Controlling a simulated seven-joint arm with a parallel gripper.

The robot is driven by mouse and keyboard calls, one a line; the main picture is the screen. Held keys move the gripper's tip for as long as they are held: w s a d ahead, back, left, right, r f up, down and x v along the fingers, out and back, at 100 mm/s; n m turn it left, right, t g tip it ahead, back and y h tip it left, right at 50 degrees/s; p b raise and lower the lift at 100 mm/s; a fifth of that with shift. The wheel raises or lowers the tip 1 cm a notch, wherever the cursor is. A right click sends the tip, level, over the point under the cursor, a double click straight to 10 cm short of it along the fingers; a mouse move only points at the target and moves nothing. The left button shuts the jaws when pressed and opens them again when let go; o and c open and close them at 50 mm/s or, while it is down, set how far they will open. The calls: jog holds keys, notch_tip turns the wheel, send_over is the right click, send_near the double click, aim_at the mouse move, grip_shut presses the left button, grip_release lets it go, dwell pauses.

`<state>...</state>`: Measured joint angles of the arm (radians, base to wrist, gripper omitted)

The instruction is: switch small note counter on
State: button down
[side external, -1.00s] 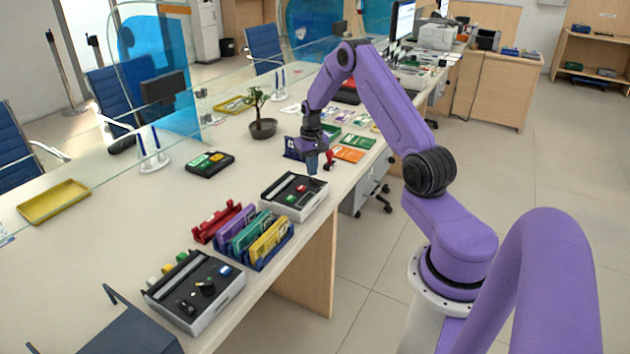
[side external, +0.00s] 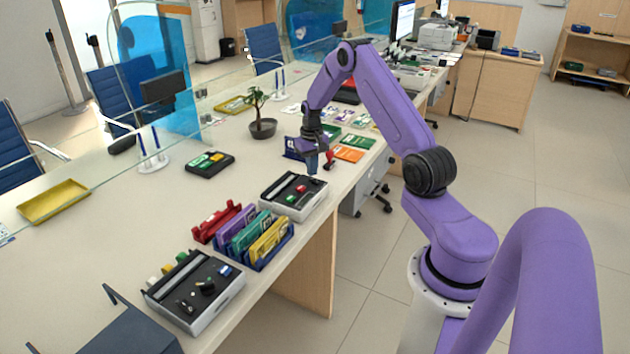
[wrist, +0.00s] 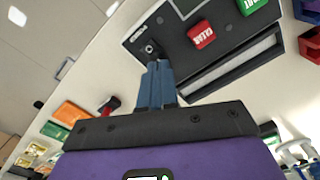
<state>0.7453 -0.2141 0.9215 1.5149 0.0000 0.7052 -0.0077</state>
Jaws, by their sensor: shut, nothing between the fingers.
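A note counter (side external: 281,203) with a grey body and black top stands near the front edge of the counter. In the wrist view its black top (wrist: 178,52) carries a red CLEAR button (wrist: 201,34), a green button (wrist: 252,4), a long slot (wrist: 232,68) and a small metal switch (wrist: 151,48) near one corner. My gripper (side external: 312,172) points down at the device's far right corner. In the wrist view my gripper's blue fingers (wrist: 156,66) are shut and empty, their tips right beside the switch. I cannot tell whether they touch it, or which way it is set.
A second, similar device (side external: 212,307) stands at the front left. Red, purple, green and yellow holders (side external: 245,235) stand between the two. A red-handled stamp (side external: 329,160) and orange and green cards (side external: 348,154) lie just beyond my gripper. A potted plant (side external: 262,127) stands further back.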

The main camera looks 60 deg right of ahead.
aim_at(311, 179)
jog(key=shift+f, duration=0.95)
dwell(0.7)
jog(key=shift+r, duration=3.55)
jog(key=shift+a, duration=0.1)
jog(key=s+a+r+n, duration=0.2)
jog(key=a+r+n, duration=0.1)
jog(key=a, duration=0.6)
jog(key=s+a+r+n, duration=0.2)
jog(key=a+r+n, duration=0.15)
jog(key=a, duration=0.65)
jog(key=s+a+r+n, duration=0.15)
jog(key=a+r, duration=0.25)
jog(key=a, duration=0.5)
jog(key=s+a+r+n, duration=0.2)
jog(key=s+a+n, duration=0.3)
jog(key=s+a, duration=0.45)
jog(key=s+n, duration=0.5)
jog(key=s, duration=1.1)
jog(key=shift+s+d+r+n, duration=0.3)
jog(key=shift+s+d, duration=0.05)
jog(key=shift+d, duration=0.1)
